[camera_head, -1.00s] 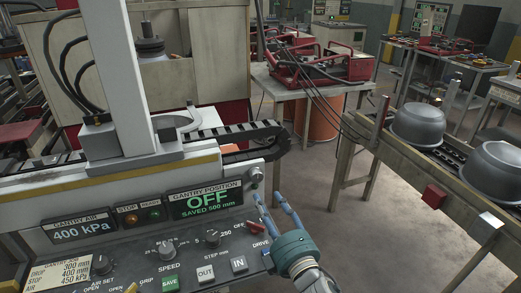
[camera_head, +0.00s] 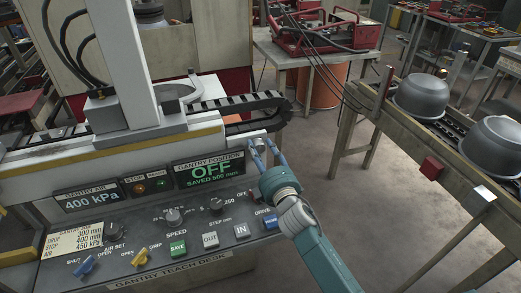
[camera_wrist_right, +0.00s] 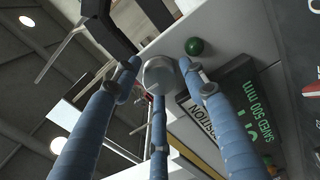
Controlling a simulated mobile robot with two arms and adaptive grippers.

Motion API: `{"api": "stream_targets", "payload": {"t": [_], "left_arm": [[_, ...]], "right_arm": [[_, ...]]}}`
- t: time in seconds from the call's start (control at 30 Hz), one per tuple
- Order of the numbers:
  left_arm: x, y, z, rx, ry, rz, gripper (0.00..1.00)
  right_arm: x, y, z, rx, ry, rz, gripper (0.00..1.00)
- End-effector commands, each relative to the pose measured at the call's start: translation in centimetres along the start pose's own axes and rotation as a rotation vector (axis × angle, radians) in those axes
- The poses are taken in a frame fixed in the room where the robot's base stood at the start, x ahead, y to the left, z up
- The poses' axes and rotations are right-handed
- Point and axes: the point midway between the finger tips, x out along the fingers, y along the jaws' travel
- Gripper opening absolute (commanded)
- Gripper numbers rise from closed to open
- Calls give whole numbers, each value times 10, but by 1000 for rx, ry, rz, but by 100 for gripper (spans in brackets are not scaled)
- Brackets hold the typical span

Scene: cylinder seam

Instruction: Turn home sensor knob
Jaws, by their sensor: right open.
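A grey round knob (camera_wrist_right: 160,75) sits at the end of the pale gantry beam (camera_head: 120,150); I take it for the home sensor knob. In the wrist view it lies between the fingertips of my right gripper (camera_wrist_right: 160,88), which is open with its blue fingers spread around it. I cannot tell whether any finger touches it. In the head view my right gripper (camera_head: 264,149) reaches up to the beam's right end, and its fingers partly hide the knob. The gantry position display (camera_head: 209,170) beside it reads OFF, SAVED 500 mm. My left gripper is not in view.
A small green round part (camera_wrist_right: 194,46) is close to the knob. The sloping teach desk (camera_head: 190,225) with dials and buttons lies below. A black cable chain (camera_head: 250,104) runs just above. A conveyor with grey pots (camera_head: 421,96) stands to the right, across open floor.

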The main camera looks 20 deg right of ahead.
Motion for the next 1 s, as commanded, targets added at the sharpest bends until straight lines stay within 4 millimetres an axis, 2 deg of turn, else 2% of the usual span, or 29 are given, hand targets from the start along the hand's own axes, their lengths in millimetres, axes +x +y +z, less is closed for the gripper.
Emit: {"api": "stream_targets", "payload": {"t": [0.23,0.4,0.73,1.0], "left_arm": [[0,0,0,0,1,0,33],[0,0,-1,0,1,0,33],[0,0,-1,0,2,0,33],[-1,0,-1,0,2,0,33]], "right_arm": [[0,0,0,0,0,0,41],[0,0,0,0,0,0,8],[0,0,0,44,-1,0,8],[0,0,0,209,-1,0,8]]}}
